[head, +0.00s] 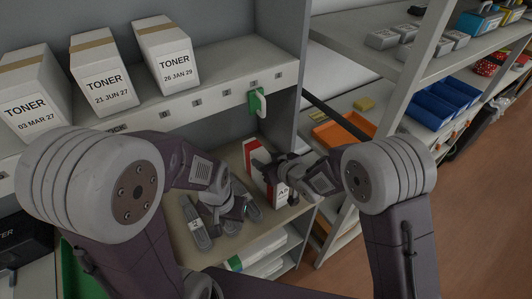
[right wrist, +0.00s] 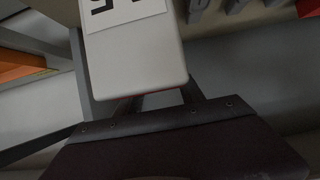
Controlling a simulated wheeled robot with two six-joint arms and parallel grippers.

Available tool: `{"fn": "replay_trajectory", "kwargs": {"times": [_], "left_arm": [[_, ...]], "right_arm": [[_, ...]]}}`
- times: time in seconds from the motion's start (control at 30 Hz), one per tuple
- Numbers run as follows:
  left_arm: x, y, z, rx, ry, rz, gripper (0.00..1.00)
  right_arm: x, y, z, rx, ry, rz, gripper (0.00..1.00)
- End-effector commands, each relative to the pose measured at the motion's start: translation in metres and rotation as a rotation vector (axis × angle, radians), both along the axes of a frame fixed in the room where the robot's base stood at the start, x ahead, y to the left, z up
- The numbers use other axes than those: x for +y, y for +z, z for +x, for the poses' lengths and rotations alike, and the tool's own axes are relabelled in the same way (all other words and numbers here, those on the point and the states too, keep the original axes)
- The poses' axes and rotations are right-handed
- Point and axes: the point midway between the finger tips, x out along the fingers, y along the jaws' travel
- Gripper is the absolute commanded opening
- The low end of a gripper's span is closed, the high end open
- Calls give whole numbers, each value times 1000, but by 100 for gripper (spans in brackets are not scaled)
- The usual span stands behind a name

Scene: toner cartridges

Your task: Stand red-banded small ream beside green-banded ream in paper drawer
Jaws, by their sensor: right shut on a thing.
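The red-banded small ream (head: 283,190) is a white block with a red band and an A5 label. My right gripper (head: 285,178) is shut on it and holds it upright near the right end of the middle shelf. In the right wrist view the ream (right wrist: 135,50) sits between the fingers, with part of its label showing and a thin red edge below. White paper with a green band (head: 236,263) lies on the level below, partly hidden; I cannot tell whether this level is the paper drawer. My left gripper (head: 230,214) is over the middle shelf among grey objects; its fingers are unclear.
Several toner boxes (head: 165,52) stand on the upper shelf (head: 225,75). A green tag (head: 257,102) hangs on its front edge. An orange tray (head: 343,131) and blue bins (head: 425,103) are on the shelves at right.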

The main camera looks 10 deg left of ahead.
Motion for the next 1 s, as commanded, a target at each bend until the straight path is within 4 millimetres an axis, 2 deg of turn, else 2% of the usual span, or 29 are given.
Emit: {"fn": "replay_trajectory", "kwargs": {"times": [0.4, 0.43, 0.5, 0.77, 0.87, 1.0], "left_arm": [[0, -4, 0, 0, 0, 0, 36], [0, -3, 0, 0, 0, 0, 36], [0, -3, 0, 0, 0, 0, 36], [0, -2, 0, 0, 0, 0, 36], [0, 4, 0, 0, 0, 0, 36], [0, -5, 0, 0, 0, 0, 36]], "right_arm": [[1, -3, 2, -9, 0, 7, 0], [0, -6, 0, -1, 0, 1, 51], [0, -5, 0, -1, 0, 1, 67], [0, -5, 0, -1, 0, 1, 67], [0, 1, 0, -1, 0, 1, 67], [-15, 8, -13, -3, -2, 2, 67]]}}
